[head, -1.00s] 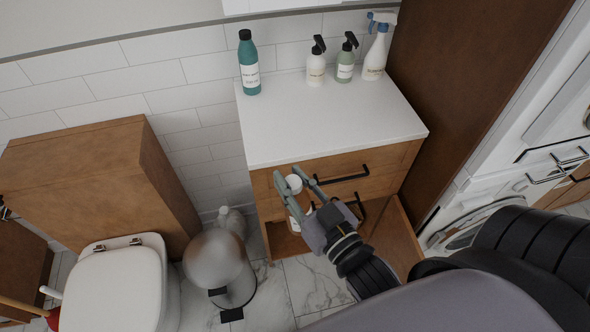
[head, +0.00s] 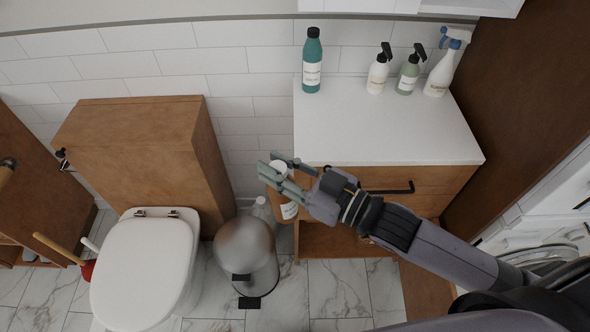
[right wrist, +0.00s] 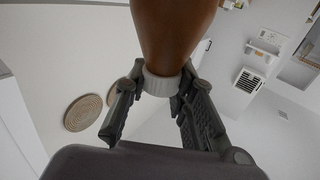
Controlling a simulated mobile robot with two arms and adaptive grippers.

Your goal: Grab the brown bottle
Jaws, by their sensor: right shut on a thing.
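The brown bottle (right wrist: 175,30) fills the top middle of the right wrist view, with its white cap (right wrist: 160,86) toward my gripper. My right gripper (right wrist: 158,98) is shut on it at the cap, one finger on each side. In the head view my right gripper (head: 283,178) is in front of the cabinet's left front corner. My left gripper is not in view.
The wooden cabinet (head: 440,181) has a white top with a teal bottle (head: 312,62), two pump bottles and a spray bottle (head: 440,72) at the back. A bin (head: 245,250) stands close below my right gripper, left of the cabinet. A toilet (head: 145,265) is further left.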

